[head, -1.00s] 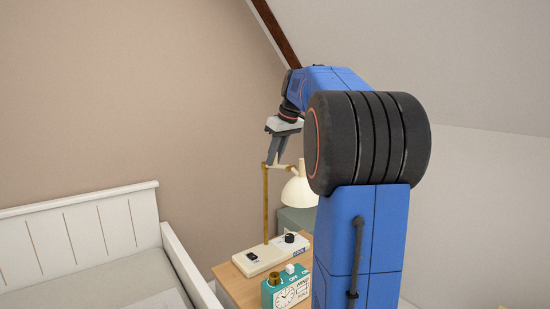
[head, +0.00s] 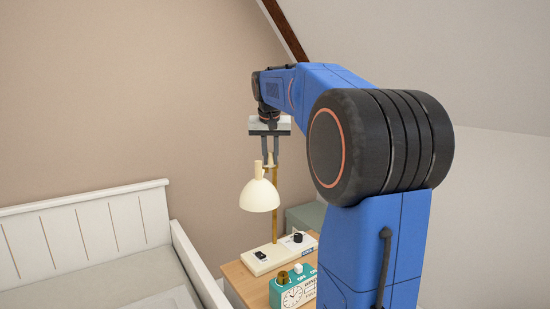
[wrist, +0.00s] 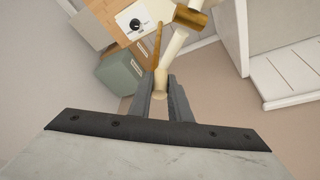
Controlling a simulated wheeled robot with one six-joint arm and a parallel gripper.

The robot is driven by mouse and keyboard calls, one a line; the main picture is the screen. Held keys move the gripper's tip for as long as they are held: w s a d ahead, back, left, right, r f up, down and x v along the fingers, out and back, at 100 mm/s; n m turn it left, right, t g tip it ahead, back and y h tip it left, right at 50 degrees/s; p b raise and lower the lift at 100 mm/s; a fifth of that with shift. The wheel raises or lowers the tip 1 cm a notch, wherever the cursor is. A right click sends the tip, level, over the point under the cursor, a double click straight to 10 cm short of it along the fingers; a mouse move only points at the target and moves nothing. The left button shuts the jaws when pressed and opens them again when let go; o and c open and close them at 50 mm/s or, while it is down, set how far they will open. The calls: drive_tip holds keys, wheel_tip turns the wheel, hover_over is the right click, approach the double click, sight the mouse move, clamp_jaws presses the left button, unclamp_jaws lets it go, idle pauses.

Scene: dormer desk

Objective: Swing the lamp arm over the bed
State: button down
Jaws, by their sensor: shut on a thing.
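The lamp stands on the nightstand, with a brass post (head: 275,213) rising from a cream base (head: 279,254). Its cream shade (head: 259,196) hangs just left of the post in the head view. My gripper (head: 269,162) is above the lamp, pointing down, shut on the cream lamp arm. In the wrist view the lamp arm (wrist: 174,48) runs from between my fingers up to a brass-coloured end piece (wrist: 190,17). The white bed (head: 90,235) is at left; its side rail also shows in the wrist view (wrist: 234,40). The shade appears between the post and the bed rail.
A teal clock (head: 294,290) sits at the front of the wooden nightstand (head: 240,275). A grey-green box (head: 306,215) is behind the lamp; it also shows in the wrist view (wrist: 120,72). The sloped ceiling is at right. Space above the bed is clear.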

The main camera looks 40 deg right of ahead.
drive_tip(key=shift+w+a+m+g+h, duration=0.35)
drive_tip(key=shift+w+m, duration=0.2)
drive_tip(key=shift+m, duration=0.65)
drive_tip(key=c, duration=1.6)
unclamp_jaws()
drive_tip(key=shift+c, duration=0.2)
drive_tip(key=shift+r, duration=0.1)
drive_tip(key=v, duration=1.7)
drive_tip(key=shift+a, duration=0.15)
